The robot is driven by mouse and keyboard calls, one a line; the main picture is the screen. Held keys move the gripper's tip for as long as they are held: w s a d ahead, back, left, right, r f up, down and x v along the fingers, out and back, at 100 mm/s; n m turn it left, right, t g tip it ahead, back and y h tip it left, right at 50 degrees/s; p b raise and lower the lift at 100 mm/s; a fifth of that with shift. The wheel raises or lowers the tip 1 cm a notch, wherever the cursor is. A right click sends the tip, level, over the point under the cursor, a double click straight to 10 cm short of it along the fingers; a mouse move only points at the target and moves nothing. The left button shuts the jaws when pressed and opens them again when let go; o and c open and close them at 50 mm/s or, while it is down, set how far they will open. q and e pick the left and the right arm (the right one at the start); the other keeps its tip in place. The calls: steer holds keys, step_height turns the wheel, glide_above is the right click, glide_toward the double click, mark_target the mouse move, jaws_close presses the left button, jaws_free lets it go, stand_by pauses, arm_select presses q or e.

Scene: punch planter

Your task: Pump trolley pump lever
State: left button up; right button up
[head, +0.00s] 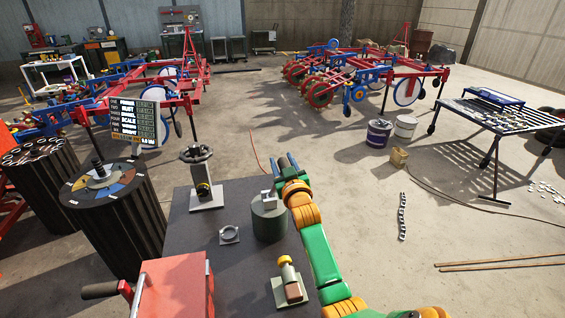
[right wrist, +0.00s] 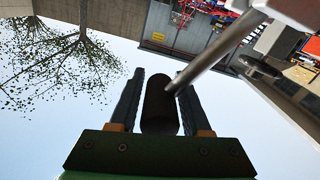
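My right gripper (head: 288,166) is raised above the far right corner of a dark-topped trolley (head: 205,255). In the right wrist view its two fingers stand on either side of a dark cylindrical grip (right wrist: 160,105), and their tips appear to touch it. A grey lever rod (right wrist: 225,52) runs from this grip to the upper right. A green cylinder with a grey block on top (head: 269,220) stands on the trolley just below the gripper, partly beside my arm. The lever is mostly hidden in the head view. My left gripper is not in view.
Dark ribbed drums (head: 110,215) stand at the left.

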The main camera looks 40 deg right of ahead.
jaws_close()
stand_by(1.2)
